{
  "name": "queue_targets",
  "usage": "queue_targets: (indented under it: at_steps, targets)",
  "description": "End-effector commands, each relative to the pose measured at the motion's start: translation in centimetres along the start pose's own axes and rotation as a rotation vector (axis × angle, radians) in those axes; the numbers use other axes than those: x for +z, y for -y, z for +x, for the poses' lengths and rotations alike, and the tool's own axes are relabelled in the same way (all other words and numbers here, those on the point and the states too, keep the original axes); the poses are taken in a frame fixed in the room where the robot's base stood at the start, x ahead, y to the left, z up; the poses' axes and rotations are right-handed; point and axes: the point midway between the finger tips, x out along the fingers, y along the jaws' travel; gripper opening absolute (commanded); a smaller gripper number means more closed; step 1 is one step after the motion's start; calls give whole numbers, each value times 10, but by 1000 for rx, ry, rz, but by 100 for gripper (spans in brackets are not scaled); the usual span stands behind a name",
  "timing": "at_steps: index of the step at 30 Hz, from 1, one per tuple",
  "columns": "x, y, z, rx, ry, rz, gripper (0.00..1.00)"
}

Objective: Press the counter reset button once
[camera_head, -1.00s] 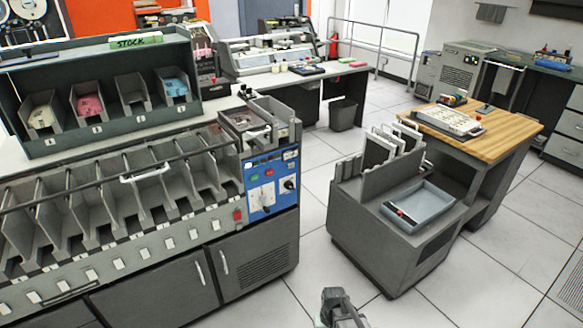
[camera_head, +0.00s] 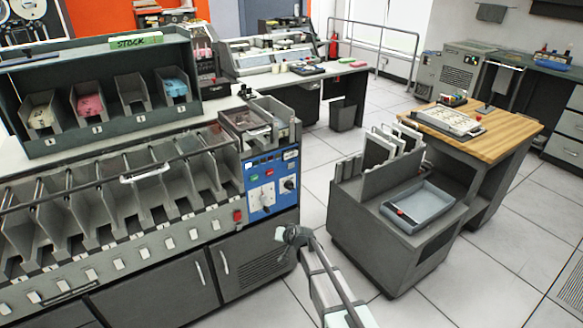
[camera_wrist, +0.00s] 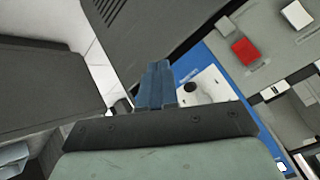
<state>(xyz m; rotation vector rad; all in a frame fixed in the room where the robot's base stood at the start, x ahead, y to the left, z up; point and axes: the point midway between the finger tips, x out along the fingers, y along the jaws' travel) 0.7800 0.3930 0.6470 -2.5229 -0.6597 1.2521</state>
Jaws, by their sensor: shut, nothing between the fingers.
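My gripper (camera_head: 280,234) is low in front of the sorting machine, below and right of its blue control panel (camera_head: 283,165). In the wrist view its two fingers (camera_wrist: 157,84) are together, with nothing between them. In the wrist view, part of the blue panel (camera_wrist: 222,72) shows right of the fingers, with a white plate and black knob (camera_wrist: 190,88). I cannot tell which control is the counter reset button; no contact is visible.
A red square button (camera_head: 237,215) sits on the grey strip left of the panel. A grey card cart (camera_head: 345,222) stands to the right, with tiled floor between. The machine's sorting pockets (camera_head: 90,215) run left. A vented cabinet door (camera_head: 250,262) lies below the panel.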

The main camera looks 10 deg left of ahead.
Motion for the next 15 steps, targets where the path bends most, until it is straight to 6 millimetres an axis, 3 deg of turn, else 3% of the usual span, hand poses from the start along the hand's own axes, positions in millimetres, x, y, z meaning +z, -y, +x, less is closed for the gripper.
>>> queue_targets:
  at_steps: [1,6,15]
  targets:
    - [-21,4,6,-12,-58,14,0]
    - [-83,12,11,-41,-279,81,0]
    - [-159,-2,-3,-27,-651,203,0]
